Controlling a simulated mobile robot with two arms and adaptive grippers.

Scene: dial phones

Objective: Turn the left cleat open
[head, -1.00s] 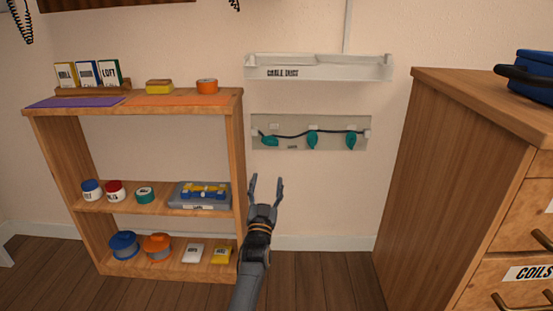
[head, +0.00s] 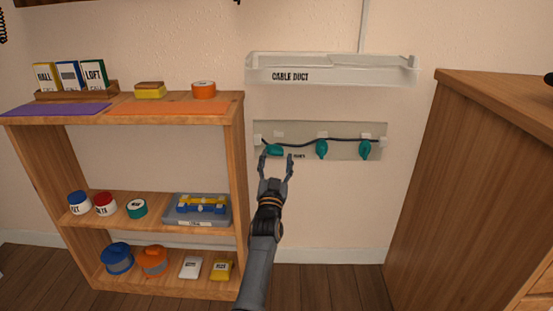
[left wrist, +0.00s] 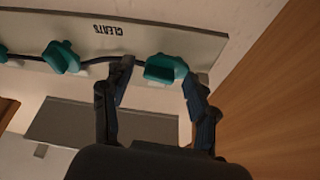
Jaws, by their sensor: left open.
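A pale board (head: 350,130) on the wall carries three teal cleats with a dark cable running along them. The left cleat (head: 275,151) lies turned sideways, while the middle cleat (head: 321,149) and right cleat (head: 365,150) point down. My left gripper (head: 276,160) is open just below the left cleat. In the left wrist view, which shows the board upside down, the left cleat (left wrist: 165,68) appears between the open fingers (left wrist: 158,74). Whether the fingers touch it I cannot tell. My right gripper is not in view.
A white cable duct (head: 330,72) is fixed above the board. A wooden shelf (head: 237,170) with books, tins and tape stands to the left. A wooden cabinet (head: 440,180) stands to the right. The wall below the board is clear.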

